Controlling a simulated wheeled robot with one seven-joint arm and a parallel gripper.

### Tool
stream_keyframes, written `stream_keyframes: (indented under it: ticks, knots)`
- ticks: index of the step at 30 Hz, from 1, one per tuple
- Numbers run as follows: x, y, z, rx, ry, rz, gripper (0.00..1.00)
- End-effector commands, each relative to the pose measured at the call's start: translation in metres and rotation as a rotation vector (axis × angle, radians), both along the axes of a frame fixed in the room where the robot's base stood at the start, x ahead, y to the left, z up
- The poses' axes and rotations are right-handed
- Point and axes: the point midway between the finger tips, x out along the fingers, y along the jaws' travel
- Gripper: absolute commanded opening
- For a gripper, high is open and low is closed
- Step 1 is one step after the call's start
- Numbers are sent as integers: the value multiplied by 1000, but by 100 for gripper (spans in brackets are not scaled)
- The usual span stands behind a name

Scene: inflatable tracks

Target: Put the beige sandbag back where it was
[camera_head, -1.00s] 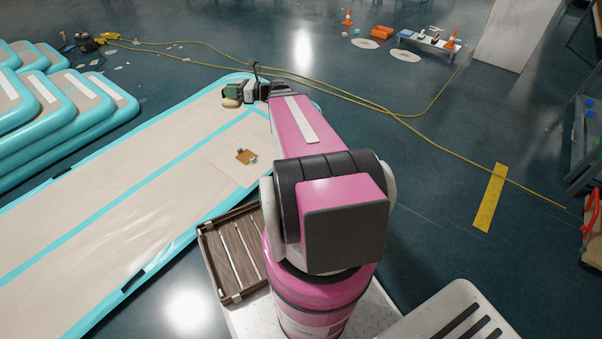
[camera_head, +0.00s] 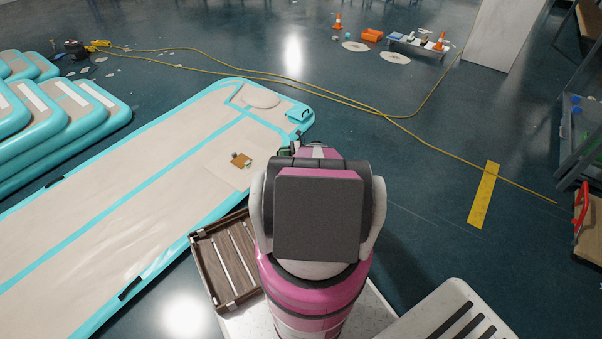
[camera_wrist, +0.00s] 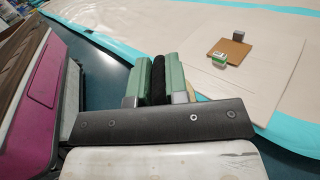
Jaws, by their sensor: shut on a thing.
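My gripper (camera_wrist: 158,82) has green fingers, shut on a black strap in the wrist view. A small beige edge of the sandbag (camera_wrist: 202,97) shows beside the right finger; most of the bag is hidden behind the gripper and its dark bracket. In the head view, my arm hides the bag, and only a bit of the gripper (camera_head: 285,149) shows beyond the arm, near the right edge of the inflatable track (camera_head: 120,210). A slatted wooden crate (camera_head: 203,268) sits beside my base.
A pale sheet with a brown board (camera_head: 240,160) and small blocks lies on the track. A pale round patch (camera_head: 262,99) is at its far end. Stacked inflatables (camera_head: 50,115) stand left. A yellow cable (camera_head: 420,140) crosses the floor, and a yellow strip (camera_head: 483,195) lies right.

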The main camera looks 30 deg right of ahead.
Motion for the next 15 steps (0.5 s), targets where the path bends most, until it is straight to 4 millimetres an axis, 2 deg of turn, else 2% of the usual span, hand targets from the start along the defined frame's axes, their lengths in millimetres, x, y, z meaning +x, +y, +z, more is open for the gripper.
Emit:
stream_keyframes:
  ticks: [1, 6, 11, 15]
  knots:
    - [0, -13, -26, 1, -3, 5, 0]
    - [-14, -32, -72, -2, -12, 20, 0]
    - [-21, -40, -90, -6, -17, 27, 0]
    - [-17, -48, -98, -6, -18, 28, 0]
